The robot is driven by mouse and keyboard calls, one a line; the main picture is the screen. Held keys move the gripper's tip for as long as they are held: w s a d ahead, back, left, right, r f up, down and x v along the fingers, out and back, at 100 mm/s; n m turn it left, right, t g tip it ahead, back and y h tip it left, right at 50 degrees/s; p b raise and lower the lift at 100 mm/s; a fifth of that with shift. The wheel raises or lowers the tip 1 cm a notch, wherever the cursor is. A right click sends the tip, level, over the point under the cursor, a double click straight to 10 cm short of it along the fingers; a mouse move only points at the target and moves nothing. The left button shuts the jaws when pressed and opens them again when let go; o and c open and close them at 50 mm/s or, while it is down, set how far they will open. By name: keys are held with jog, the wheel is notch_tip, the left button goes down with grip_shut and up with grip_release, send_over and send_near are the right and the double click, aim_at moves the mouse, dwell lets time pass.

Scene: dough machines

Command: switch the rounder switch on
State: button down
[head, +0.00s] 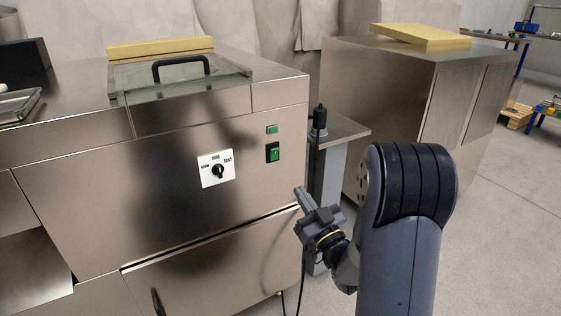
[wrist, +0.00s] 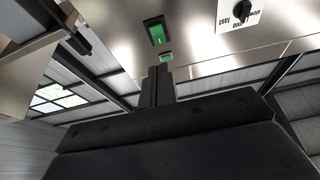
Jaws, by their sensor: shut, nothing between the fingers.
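The green rocker switch (head: 272,152) in a black frame is on the front panel of the steel machine, near its right edge. It also shows in the wrist view (wrist: 157,32), beyond my fingertips. A smaller green light or button (head: 271,129) sits just above it, and shows in the wrist view (wrist: 166,57) close to the fingertips. I cannot tell the rocker's position. My gripper (head: 299,193) is shut and empty, in front of the panel's right edge, below and right of the switch. Its fingers also show in the wrist view (wrist: 160,71), apart from the switch.
A speed dial (head: 216,170) on a white plate is left of the switch. A glass lid (head: 180,77) with a black handle tops the machine. A grey post (head: 328,165) with a black knob stands right of it. A second steel machine (head: 390,100) stands behind.

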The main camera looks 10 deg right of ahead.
aim_at(275, 151)
jog(key=b+x, duration=0.1)
jog(key=x, duration=1.1)
jog(key=shift+r, duration=0.1)
jog(key=r+p, duration=0.1)
jog(key=g+p, duration=0.1)
jog(key=p, duration=0.1)
jog(key=shift+w+a+r+g+h, duration=0.1)
jog(key=shift+w+r+g+h, duration=0.2)
jog(key=shift+r, duration=0.1)
jog(key=shift+f, duration=0.45)
